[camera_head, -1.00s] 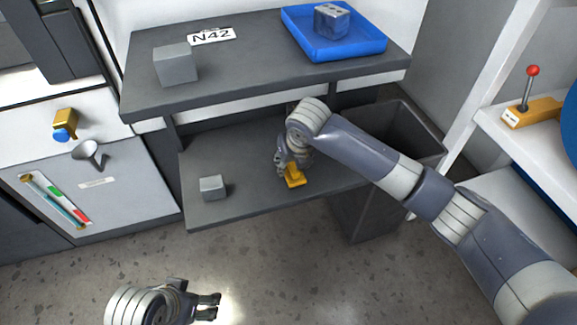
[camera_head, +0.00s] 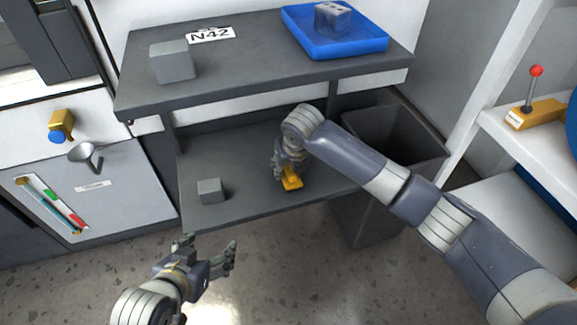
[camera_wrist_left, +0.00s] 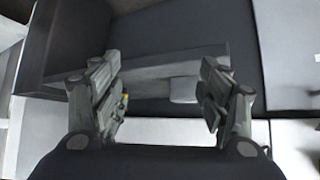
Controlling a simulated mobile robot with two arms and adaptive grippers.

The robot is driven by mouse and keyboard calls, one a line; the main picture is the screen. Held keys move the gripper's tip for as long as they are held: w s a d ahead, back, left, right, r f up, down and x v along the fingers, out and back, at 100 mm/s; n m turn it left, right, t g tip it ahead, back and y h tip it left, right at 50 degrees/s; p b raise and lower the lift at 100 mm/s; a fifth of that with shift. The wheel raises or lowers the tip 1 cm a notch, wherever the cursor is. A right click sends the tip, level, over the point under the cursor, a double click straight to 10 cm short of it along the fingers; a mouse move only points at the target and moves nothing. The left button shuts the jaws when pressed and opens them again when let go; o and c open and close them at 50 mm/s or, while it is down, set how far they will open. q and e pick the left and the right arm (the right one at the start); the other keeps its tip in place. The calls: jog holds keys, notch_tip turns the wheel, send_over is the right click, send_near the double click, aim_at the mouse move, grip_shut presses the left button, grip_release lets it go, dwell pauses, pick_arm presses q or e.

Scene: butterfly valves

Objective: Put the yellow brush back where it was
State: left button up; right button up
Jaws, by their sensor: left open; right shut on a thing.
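The yellow brush (camera_head: 291,182) is at the lower shelf of the grey unit, near its middle. My right gripper (camera_head: 287,170) is shut on the brush from above and hides its upper part. I cannot tell whether the brush rests on the shelf or hangs just above it. My left gripper (camera_head: 211,246) is open and empty, in front of the lower shelf's front edge. In the left wrist view its two fingers (camera_wrist_left: 163,98) stand wide apart, with nothing held between them.
A small grey cube (camera_head: 210,190) sits on the lower shelf (camera_head: 235,150). The upper shelf (camera_head: 250,65) carries a larger grey block (camera_head: 172,62), an N42 label (camera_head: 211,35) and a blue tray (camera_head: 340,45) with a die. A dark bin (camera_head: 375,215) stands at the right.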

jog(key=o, duration=1.1)
